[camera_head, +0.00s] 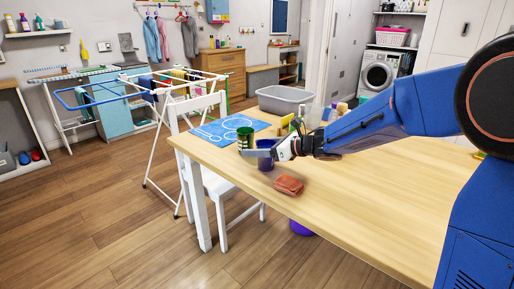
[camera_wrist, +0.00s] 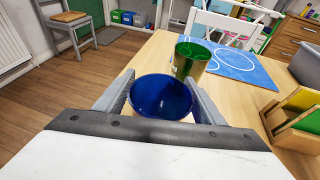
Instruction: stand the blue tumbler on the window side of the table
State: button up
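The blue tumbler (camera_head: 266,163) is upright at the near-left part of the wooden table (camera_head: 345,190). In the wrist view the tumbler (camera_wrist: 160,97) shows its open, empty-looking mouth between the two fingers of my gripper (camera_wrist: 161,90). Both fingers appear to press against its sides. In the head view my gripper (camera_head: 262,154) reaches in from the right, with one finger across the tumbler's front. I cannot tell whether the tumbler's base touches the table. No window is clearly identifiable.
A reddish-brown folded item (camera_head: 289,185) lies nearer. A grey basin (camera_head: 285,99) and small containers stand toward the back. The table's right part looks clear. A white chair (camera_head: 215,183) stands at the left edge.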

jog(key=shift+o, duration=0.7)
jog(key=shift+d+r, duration=0.1)
jog(key=shift+r, duration=0.1)
jog(key=v, duration=1.1)
jog(key=shift+s+d, duration=0.15)
jog(key=shift+d, duration=0.2)
jog(key=shift+r, duration=0.15)
